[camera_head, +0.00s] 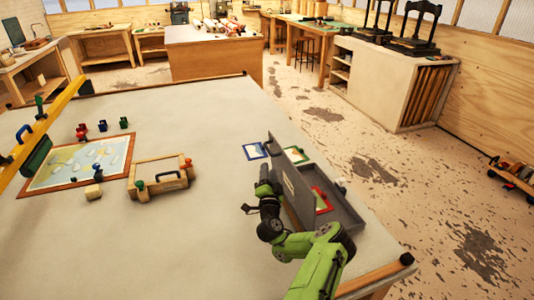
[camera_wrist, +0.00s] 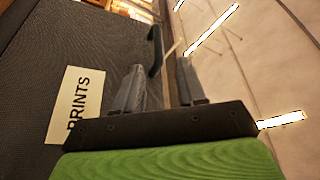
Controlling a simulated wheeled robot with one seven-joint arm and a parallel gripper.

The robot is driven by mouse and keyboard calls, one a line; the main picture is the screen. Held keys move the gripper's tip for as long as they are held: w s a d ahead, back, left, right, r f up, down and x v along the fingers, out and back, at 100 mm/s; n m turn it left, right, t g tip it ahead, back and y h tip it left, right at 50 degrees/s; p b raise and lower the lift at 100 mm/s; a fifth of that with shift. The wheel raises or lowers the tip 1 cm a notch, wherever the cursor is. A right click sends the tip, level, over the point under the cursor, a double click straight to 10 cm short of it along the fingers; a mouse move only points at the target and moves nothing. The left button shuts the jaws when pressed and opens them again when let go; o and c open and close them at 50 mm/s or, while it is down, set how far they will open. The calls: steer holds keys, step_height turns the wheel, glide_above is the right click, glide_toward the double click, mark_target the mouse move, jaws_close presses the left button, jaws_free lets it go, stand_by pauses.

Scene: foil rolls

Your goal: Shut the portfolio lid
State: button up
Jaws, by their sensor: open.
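The portfolio is a dark grey box; its tray (camera_head: 347,222) lies on the table at the right, with a red-framed print (camera_head: 323,203) inside. Its lid (camera_head: 292,170) stands raised, roughly upright, along the tray's left side. In the wrist view the lid (camera_wrist: 50,45) fills the left, with a pale "PRINTS" label (camera_wrist: 78,103) and a dark handle (camera_wrist: 155,50). My gripper (camera_wrist: 160,88) is open, its fingers beside the lid with nothing between them. In the head view my gripper (camera_head: 264,186) is on the lid's left side; I cannot tell whether it touches.
A blue-framed print (camera_head: 255,151) and a green-framed print (camera_head: 295,155) lie by the portfolio's far end. A wooden frame with a handle (camera_head: 160,178) and a large framed picture (camera_head: 78,163) are farther left. The table's right edge is close to the tray. The table's middle is clear.

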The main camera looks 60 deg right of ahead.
mark_target(269, 152)
steer(key=x, duration=0.9)
steer(key=shift+d+f, duration=0.1)
steer(key=shift+d, duration=0.15)
jaws_close()
